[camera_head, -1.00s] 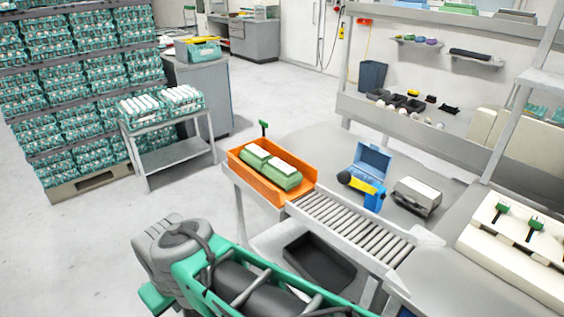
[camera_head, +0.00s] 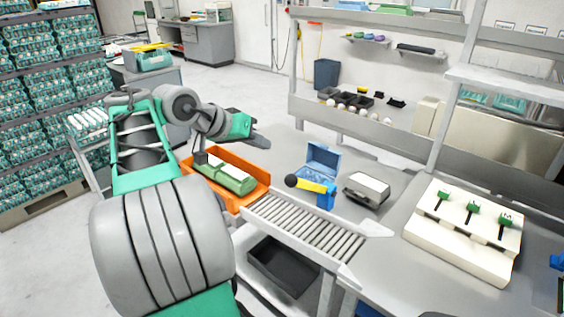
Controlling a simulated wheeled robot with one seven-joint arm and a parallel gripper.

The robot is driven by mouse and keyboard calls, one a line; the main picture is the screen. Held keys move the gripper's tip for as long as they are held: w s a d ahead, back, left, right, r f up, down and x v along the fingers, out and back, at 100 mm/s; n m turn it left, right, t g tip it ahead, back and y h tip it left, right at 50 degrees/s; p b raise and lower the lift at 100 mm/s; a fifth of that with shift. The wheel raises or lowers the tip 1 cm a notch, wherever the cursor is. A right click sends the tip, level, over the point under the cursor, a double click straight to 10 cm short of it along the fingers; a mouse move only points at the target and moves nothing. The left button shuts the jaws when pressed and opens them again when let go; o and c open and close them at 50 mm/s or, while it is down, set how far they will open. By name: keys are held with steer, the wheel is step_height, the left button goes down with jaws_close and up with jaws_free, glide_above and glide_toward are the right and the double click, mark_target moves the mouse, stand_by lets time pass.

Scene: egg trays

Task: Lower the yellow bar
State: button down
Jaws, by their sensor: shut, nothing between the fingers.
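The yellow bar (camera_head: 311,186) has a black knob at its left end and joins a blue stand at its right. It slopes slightly down to the right, beside an open blue box (camera_head: 322,156) on the grey workbench. My gripper (camera_head: 264,144) is shut and empty, above and left of the bar and apart from it. Its dark fingers point right, over the bench behind the orange tray.
The orange tray (camera_head: 257,200) holds green egg cartons (camera_head: 236,181) below my arm. A roller conveyor (camera_head: 305,228) runs to the right. A grey device (camera_head: 366,187) stands right of the bar. A cream panel with green-topped levers (camera_head: 464,232) stands farther right.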

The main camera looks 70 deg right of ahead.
steer(key=s+d+f, duration=0.1)
steer(key=f, duration=0.2)
steer(key=s+d+f, duration=0.3)
steer(key=s+f, duration=0.1)
steer(key=f, duration=0.1)
steer(key=shift+d+f, duration=0.3)
steer(key=shift+d, duration=0.1)
steer(key=shift+a+f, duration=0.2)
steer(key=shift+f, duration=0.1)
steer(key=shift+f, duration=0.15)
